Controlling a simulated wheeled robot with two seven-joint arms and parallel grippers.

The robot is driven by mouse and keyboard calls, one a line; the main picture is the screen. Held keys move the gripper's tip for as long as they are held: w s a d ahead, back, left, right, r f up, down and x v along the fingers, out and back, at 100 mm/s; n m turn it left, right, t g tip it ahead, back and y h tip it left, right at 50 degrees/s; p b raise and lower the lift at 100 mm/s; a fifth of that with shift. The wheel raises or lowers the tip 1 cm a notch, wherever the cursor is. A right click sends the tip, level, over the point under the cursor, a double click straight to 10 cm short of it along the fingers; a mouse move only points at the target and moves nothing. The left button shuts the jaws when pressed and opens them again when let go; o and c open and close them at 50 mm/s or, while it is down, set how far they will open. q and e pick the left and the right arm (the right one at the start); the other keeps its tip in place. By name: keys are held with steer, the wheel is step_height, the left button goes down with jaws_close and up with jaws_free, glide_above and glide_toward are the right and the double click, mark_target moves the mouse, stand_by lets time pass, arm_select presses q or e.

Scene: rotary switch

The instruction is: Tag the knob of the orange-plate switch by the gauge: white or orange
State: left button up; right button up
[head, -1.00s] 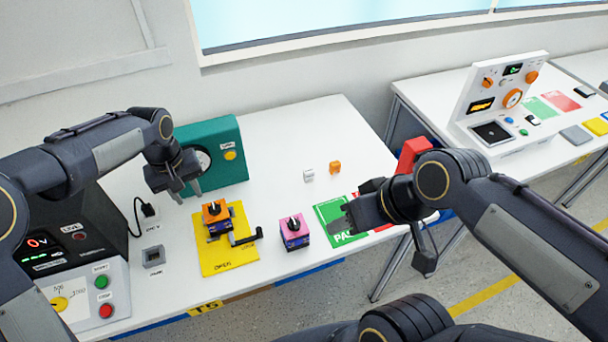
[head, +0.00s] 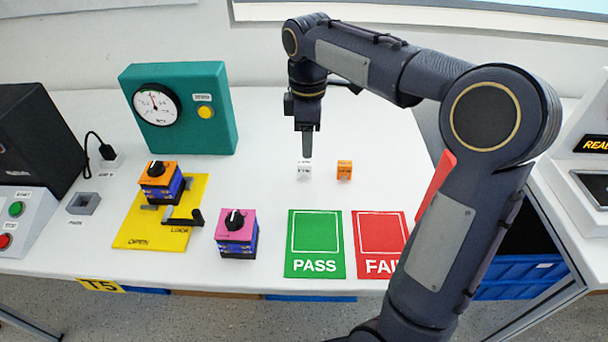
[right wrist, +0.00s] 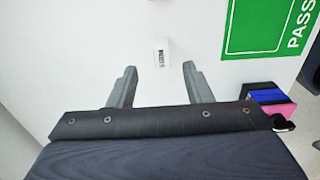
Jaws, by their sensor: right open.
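The orange-plate switch (head: 158,184) sits on a yellow fixture (head: 142,231), its black knob (head: 156,168) on top. The gauge (head: 157,104) is a white dial with a red needle on a teal box behind it. The white tag (head: 304,172) and the orange tag (head: 344,171) stand side by side on the table. My right gripper (head: 307,152) points down above the white tag. In the right wrist view its fingers (right wrist: 160,68) are apart and empty, with the white tag (right wrist: 162,52) just beyond the gap between them. My left gripper is not in view.
A pink-plate switch (head: 236,236) stands right of the fixture, whose black handle (head: 184,216) lies by LOCK. A green PASS mat (head: 315,245) and a red FAIL mat (head: 379,232) lie at front right. Table behind the tags is clear.

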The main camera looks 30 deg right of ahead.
mark_target(303, 162)
steer(key=shift+w+f, duration=0.1)
steer(key=shift+f, duration=0.35)
steer(key=f, duration=0.2)
steer(key=f+b, duration=0.1)
steer(key=f, duration=0.1)
steer(key=a+f+b, duration=0.1)
steer(key=f, duration=0.2)
steer(key=shift+w, duration=0.1)
steer(key=shift+r, duration=0.1)
steer(key=shift+c, duration=0.2)
jaws_close()
